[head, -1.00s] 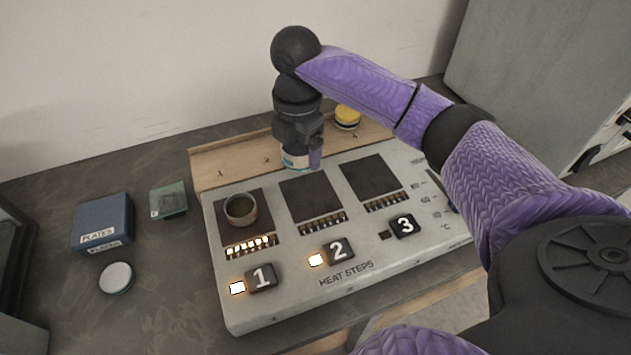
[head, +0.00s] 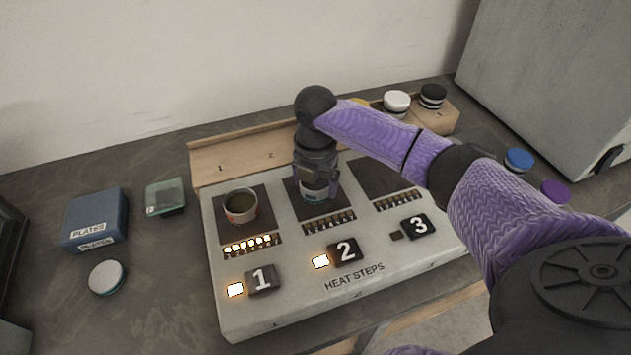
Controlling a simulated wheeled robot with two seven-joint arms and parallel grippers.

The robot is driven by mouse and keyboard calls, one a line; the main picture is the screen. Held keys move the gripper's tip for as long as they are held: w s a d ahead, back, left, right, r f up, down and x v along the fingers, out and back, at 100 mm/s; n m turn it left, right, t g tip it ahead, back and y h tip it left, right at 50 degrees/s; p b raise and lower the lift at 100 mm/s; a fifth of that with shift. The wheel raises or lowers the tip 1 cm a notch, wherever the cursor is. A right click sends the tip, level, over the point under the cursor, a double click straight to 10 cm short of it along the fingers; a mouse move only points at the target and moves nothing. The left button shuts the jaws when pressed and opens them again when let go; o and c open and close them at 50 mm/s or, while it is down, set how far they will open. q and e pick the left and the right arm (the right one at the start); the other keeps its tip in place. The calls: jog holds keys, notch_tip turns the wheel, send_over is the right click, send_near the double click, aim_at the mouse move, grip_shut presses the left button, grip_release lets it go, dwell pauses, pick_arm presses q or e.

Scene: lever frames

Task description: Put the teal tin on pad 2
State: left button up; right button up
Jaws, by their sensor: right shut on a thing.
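My right gripper (head: 316,181) is shut on a small tin (head: 313,194) with a white and teal band. The gripper hides much of the tin. The tin is upright over pad 2 (head: 299,207), the dark middle square of the grey heat plate (head: 300,295). I cannot tell whether its base touches the pad. The button marked 2 (head: 345,250) has a lit lamp beside it. My left gripper is not in view.
Pad 3 (head: 385,178) looks bare, partly behind my arm. A wooden rack (head: 232,165) runs behind, bearing white (head: 397,101) and black (head: 432,96) tins. A blue box (head: 96,218) stands at left.

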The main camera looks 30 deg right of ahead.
jog(key=o, duration=1.2)
jog(key=shift+f, duration=0.15)
pick_arm(q)
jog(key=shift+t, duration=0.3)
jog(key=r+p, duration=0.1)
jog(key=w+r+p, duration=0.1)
jog(key=p, duration=0.1)
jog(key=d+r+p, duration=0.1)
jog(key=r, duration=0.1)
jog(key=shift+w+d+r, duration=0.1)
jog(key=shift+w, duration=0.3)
pick_arm(e)
notch_tip(320, 180, up, 12)
jog(key=shift+r, duration=0.15)
